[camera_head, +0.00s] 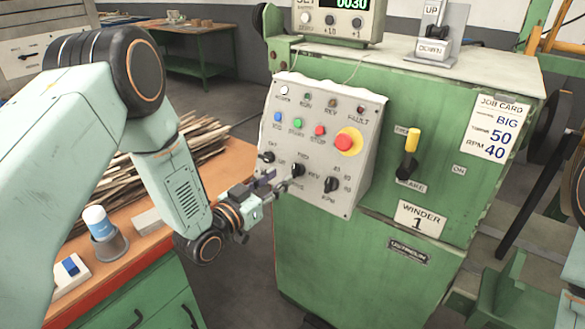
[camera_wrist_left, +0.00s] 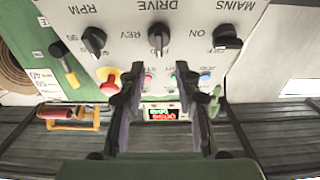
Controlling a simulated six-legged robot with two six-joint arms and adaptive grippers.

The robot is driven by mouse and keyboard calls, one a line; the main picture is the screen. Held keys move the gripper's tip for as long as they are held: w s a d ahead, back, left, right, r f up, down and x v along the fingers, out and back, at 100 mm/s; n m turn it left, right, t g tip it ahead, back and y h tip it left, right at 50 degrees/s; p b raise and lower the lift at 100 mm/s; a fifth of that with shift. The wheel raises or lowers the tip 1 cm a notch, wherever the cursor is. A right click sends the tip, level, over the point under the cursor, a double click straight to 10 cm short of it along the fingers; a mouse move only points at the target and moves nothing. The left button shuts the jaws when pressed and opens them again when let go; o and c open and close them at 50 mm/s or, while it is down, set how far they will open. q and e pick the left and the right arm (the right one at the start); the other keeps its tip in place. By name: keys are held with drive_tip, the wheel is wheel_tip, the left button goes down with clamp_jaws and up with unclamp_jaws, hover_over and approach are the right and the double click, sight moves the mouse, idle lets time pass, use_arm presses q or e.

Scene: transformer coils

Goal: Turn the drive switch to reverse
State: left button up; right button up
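The drive switch (camera_head: 297,170) is a black rotary knob in the lower middle of the sloped grey control panel (camera_head: 345,205). In the left wrist view, which looks upside down, the drive switch (camera_wrist_left: 158,38) sits under the DRIVE label, with REV at picture left. Its exact pointer direction is hard to tell. My left gripper (camera_head: 278,184) is close in front of the panel at the drive switch. In the wrist view my left gripper (camera_wrist_left: 157,75) is open, its two dark fingers apart, with the knob lined up between them beyond the tips. Contact is not visible. My right gripper is not in view.
The mains switch (camera_head: 267,157) and RPM knob (camera_head: 330,183) flank the drive switch closely. A red emergency button (camera_head: 345,141) and coloured push buttons sit above. A yellow-handled lever (camera_head: 411,145) stands right of the panel. A wooden bench (camera_head: 235,160) with sticks stands left.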

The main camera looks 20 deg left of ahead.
sight(294, 168)
use_arm(q)
drive_tip(key=x, duration=0.6)
drive_tip(key=shift+d+f, duration=0.1)
drive_tip(key=shift+d, duration=0.05)
drive_tip(key=shift+w, duration=0.1)
drive_tip(key=c, duration=0.3)
clamp_jaws()
